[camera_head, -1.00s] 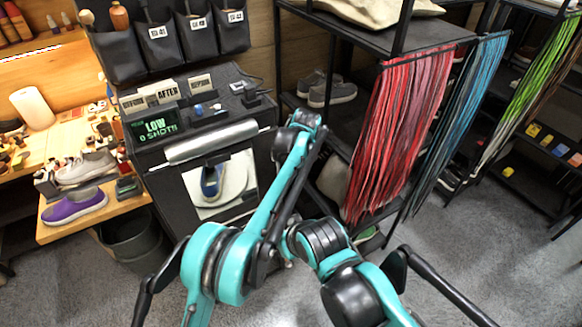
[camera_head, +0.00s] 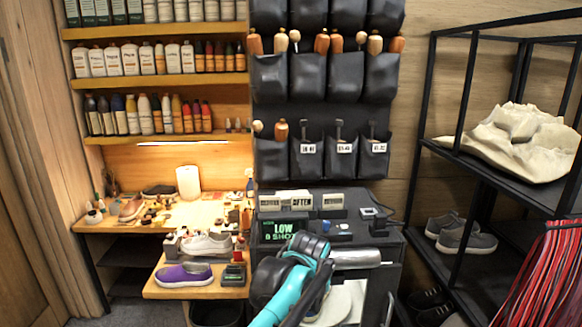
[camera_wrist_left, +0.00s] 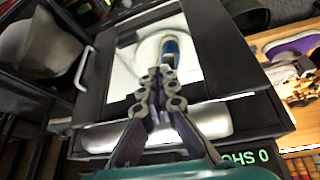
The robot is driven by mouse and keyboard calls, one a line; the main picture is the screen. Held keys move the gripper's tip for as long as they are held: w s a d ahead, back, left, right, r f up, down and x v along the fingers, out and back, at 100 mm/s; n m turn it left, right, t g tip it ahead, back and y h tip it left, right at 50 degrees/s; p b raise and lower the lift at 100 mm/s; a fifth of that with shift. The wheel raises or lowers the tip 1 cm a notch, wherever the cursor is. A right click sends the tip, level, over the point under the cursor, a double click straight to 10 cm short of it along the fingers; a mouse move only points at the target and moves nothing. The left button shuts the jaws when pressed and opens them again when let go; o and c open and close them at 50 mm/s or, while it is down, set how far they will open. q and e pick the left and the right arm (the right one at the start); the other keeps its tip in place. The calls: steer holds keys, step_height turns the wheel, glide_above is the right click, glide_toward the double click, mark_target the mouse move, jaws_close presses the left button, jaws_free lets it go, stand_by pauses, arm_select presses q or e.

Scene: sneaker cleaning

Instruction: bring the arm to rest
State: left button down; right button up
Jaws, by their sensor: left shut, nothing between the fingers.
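My left arm (camera_head: 290,282) reaches up from the bottom of the head view, in front of the black cabinet (camera_head: 385,262). Its fingers cannot be made out there. In the left wrist view my left gripper (camera_wrist_left: 159,88) is shut and empty. It shows in front of the cabinet's white-lined opening (camera_wrist_left: 128,62), where a blue shoe (camera_wrist_left: 170,50) lies beyond the fingertips. I cannot tell the distance between them. My right arm and gripper are not in view.
A purple shoe (camera_head: 184,275) and a white sneaker (camera_head: 207,244) sit on the wooden bench left of the cabinet. A black rack with grey shoes (camera_head: 467,239) and red laces (camera_head: 548,275) stands right. Black pouches (camera_head: 284,78) hang above the cabinet.

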arm_select(q)
steer(key=s+a+f+t+b, duration=0.1)
steer(key=s+a+f+b, duration=0.25)
steer(key=s+a, duration=1.05)
steer(key=s+a+f+n+t+y, duration=0.1)
steer(key=s+a+f, duration=0.8)
steer(key=shift+a+f+b, duration=0.15)
steer(key=shift+f+b, duration=0.05)
steer(key=shift+b, duration=0.2)
